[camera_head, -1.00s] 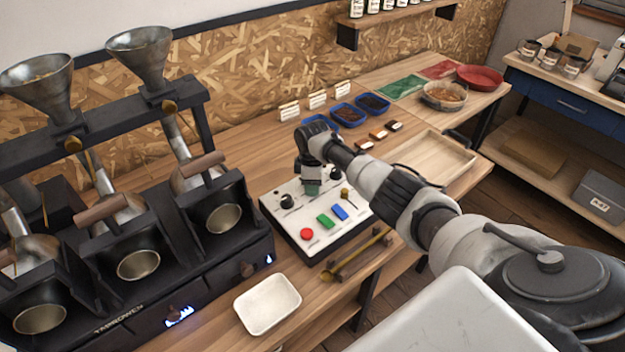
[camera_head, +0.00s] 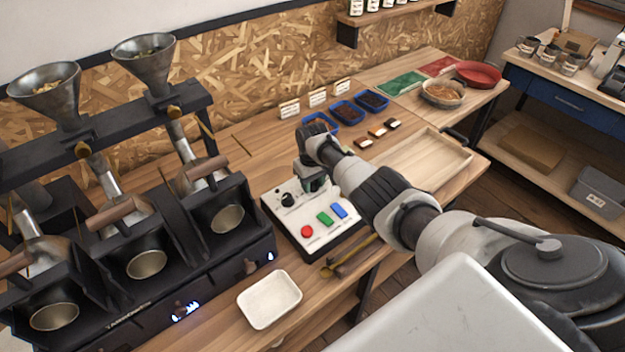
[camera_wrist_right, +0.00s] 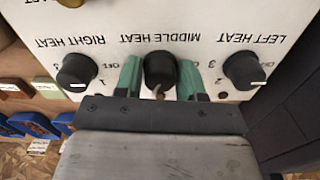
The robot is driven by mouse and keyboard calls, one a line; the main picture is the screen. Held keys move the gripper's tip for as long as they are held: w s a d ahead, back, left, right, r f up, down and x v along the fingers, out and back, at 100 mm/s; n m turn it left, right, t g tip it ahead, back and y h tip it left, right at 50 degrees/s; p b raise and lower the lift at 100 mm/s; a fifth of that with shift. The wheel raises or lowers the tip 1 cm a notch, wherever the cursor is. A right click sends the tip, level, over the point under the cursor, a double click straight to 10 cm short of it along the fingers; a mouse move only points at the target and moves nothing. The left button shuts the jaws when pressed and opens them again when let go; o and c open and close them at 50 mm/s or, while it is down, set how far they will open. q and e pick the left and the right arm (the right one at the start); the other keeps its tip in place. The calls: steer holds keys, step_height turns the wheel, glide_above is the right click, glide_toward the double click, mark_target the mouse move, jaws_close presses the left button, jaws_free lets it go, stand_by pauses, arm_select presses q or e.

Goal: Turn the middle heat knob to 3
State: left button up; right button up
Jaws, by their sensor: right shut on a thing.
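The white control panel (camera_head: 290,220) lies on the bench, right of the roaster. My right gripper (camera_head: 316,186) points down over its back part. In the right wrist view the black middle heat knob (camera_wrist_right: 160,68) sits between the green fingers of my right gripper (camera_wrist_right: 160,82), which is shut on it. A pale mark on this knob faces the bottom of the picture; I cannot read which number it meets. The right heat knob (camera_wrist_right: 77,71) and left heat knob (camera_wrist_right: 245,70) stand free on either side. My left gripper is out of view.
The three-drum roaster (camera_head: 130,270) stands to the left. A white tray (camera_head: 270,300) and a brass-coloured tool (camera_head: 345,262) lie in front of the panel. Blue bins (camera_head: 346,112) and a wooden tray (camera_head: 425,160) are behind and right.

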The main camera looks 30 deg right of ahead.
steer(key=m+p, duration=0.1)
steer(key=m, duration=0.5)
steer(key=shift+r+m, duration=0.1)
steer(key=shift+m, duration=0.2)
steer(key=m, duration=0.5)
steer(key=shift+m, duration=0.4)
steer(key=o, duration=0.9)
steer(key=shift+p, duration=0.3)
step_height(320, 180, up, 6)
steer(key=p, duration=0.3)
step_height(320, 180, up, 3)
steer(key=shift+r, duration=0.85)
